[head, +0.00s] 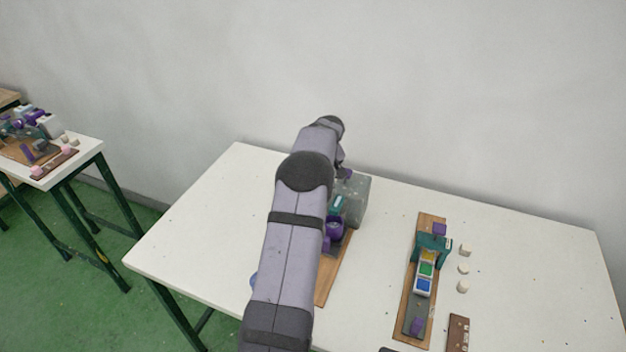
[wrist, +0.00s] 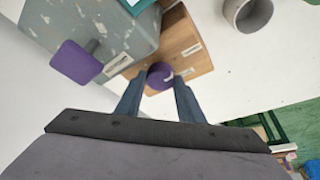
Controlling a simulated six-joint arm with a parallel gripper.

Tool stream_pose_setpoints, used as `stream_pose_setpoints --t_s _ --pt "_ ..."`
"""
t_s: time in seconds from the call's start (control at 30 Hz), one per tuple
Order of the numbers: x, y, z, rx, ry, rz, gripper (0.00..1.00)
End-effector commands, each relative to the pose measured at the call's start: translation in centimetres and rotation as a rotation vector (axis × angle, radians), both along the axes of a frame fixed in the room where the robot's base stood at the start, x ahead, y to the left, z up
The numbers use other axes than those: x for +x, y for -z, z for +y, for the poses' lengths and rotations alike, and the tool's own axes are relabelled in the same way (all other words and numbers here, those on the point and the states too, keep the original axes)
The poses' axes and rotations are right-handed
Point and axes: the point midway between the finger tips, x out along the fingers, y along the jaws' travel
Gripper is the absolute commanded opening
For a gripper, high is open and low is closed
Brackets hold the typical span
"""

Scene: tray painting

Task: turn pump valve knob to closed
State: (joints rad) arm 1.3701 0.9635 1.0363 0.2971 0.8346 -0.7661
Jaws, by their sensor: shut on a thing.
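A round purple knob (wrist: 159,76) with a white mark stands at the edge of a wooden board (wrist: 186,45) in the wrist view. It looks like the valve knob. The two fingers of my gripper (wrist: 158,92) are on either side of the knob, shut on it. A speckled grey box (wrist: 118,28), the likely pump body, stands beside it with a square purple handle (wrist: 76,62) on its side. In the head view the grey box (head: 360,198) shows behind my arm, which hides my gripper and the knob.
A grey cup (wrist: 240,22) stands near the board in the wrist view. On the white table (head: 520,250), a second board (head: 408,290) holds a teal frame (head: 431,246) and coloured blocks (head: 425,270). Several pale pieces (head: 464,268) lie beside it. Another table (head: 75,160) stands far left.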

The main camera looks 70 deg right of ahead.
Motion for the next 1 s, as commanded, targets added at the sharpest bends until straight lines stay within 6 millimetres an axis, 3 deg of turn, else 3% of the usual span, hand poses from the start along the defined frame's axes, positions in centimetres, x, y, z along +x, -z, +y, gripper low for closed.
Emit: stream_pose_setpoints --t_s 0.13,0.17,0.2,0.23,0.67,1.0 --pt "0.0 0.0 0.0 -0.001 -0.002 0.001 0.12" --pt "0.0 0.0 0.0 -0.001 -0.002 0.001 0.42" --pt "0.0 0.0 0.0 -0.001 -0.002 0.001 0.51" --pt "0.0 0.0 0.0 -0.001 -0.001 0.001 0.53" --pt "-0.2 -0.6 0.1 -0.002 0.000 0.001 0.53" --pt "-1.4 -4.5 1.3 -0.004 0.000 0.001 0.53"
